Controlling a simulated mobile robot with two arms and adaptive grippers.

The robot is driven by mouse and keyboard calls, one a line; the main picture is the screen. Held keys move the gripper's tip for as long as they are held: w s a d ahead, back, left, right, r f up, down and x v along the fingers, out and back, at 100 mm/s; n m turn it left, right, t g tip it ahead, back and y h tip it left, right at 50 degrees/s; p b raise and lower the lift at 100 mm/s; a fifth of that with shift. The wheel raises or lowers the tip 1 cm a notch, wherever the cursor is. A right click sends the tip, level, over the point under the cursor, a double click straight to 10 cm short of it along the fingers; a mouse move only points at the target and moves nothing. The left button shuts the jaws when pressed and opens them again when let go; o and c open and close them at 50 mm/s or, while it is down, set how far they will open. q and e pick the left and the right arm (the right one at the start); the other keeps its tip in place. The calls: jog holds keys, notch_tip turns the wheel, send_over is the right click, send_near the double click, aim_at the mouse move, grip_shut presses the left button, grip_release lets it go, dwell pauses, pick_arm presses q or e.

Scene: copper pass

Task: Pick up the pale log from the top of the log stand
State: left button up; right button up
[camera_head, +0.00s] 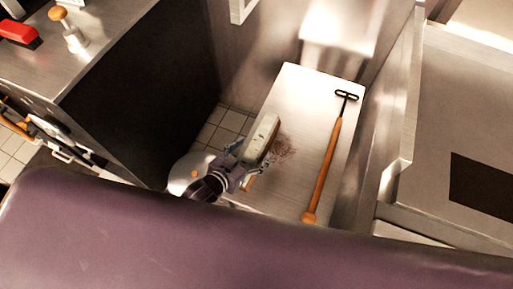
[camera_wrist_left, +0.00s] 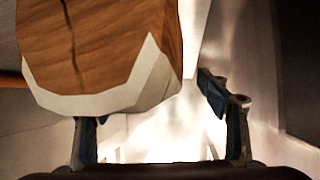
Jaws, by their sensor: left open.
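The pale log (camera_head: 263,133) lies on a steel-topped surface (camera_head: 305,90), near its left edge in the head view. In the left wrist view the log (camera_wrist_left: 95,50) is large and close, with a cracked brown wood face and a pale rim. My left gripper (camera_head: 241,163) is at the log's near end. In the wrist view its two fingers (camera_wrist_left: 162,115) stand apart. The log overlaps the left finger and hides its tip; the right finger is clear of the log. I cannot tell whether the left finger touches it. My right gripper is not in view.
A wooden-handled tool with a black head (camera_head: 322,172) lies right of the log. Brown crumbs (camera_head: 283,149) are scattered beside the log. A dark-sided counter (camera_head: 145,85) stands left, with a red object (camera_head: 18,32) on it. A steel wall (camera_head: 392,135) rises at right.

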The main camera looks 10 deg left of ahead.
pick_arm(q)
jog(key=shift+x, duration=1.2)
jog(key=shift+s, duration=0.1)
jog(key=c, duration=1.9)
grip_shut()
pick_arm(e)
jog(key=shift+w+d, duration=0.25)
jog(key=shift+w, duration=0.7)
